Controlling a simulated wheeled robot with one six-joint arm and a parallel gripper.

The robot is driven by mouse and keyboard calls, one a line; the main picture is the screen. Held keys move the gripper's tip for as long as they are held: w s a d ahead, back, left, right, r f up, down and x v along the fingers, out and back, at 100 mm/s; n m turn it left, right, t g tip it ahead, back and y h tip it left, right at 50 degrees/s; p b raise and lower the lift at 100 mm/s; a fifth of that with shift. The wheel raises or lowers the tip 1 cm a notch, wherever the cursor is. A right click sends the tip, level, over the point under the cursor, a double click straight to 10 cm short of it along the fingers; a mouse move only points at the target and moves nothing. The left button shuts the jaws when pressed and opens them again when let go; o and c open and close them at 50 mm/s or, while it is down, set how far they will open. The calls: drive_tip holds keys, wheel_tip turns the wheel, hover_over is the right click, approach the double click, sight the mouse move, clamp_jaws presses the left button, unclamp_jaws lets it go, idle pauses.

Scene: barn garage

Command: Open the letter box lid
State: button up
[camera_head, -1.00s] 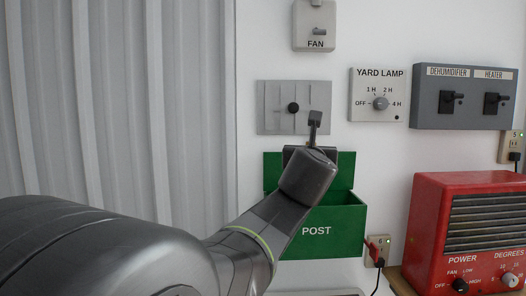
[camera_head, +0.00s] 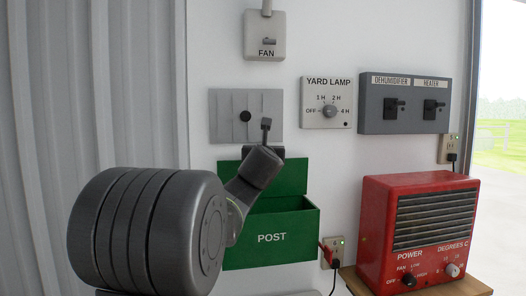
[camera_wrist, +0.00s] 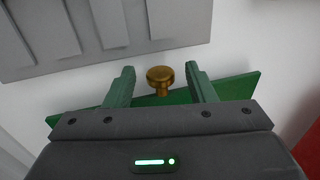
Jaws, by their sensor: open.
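The green letter box (camera_head: 245,250), marked POST, hangs on the white wall. Its lid (camera_head: 292,177) stands raised, near upright against the wall, and the box's dark inside shows below it. My gripper (camera_head: 266,128) is at the lid's top edge, and my wrist hides part of the lid. In the wrist view my gripper (camera_wrist: 160,74) is open, with one finger on each side of a brass knob (camera_wrist: 160,78). The knob sits at the green lid (camera_wrist: 236,88). A gap shows between the knob and each finger.
Fan (camera_head: 265,35), yard lamp (camera_head: 328,103) and dehumidifier/heater switches (camera_head: 404,104) are nearby. A red heater (camera_head: 420,220) stands right of the box, beside an outlet (camera_head: 333,249).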

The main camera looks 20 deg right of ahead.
clamp_jaws()
drive_tip(key=s+b, duration=0.1)
drive_tip(key=b, duration=0.3)
drive_tip(key=s+f+t+h+b, duration=0.1)
drive_tip(key=b, duration=0.4)
drive_tip(key=s+t+b, duration=0.1)
drive_tip(key=b, duration=0.3)
drive_tip(key=shift+a+f+m+b, duration=0.15)
drive_tip(key=shift+a+m+b, duration=0.15)
drive_tip(key=shift+a+b, duration=0.05)
drive_tip(key=shift+s+h, duration=0.1)
drive_tip(key=shift+h, duration=0.2)
unclamp_jaws()
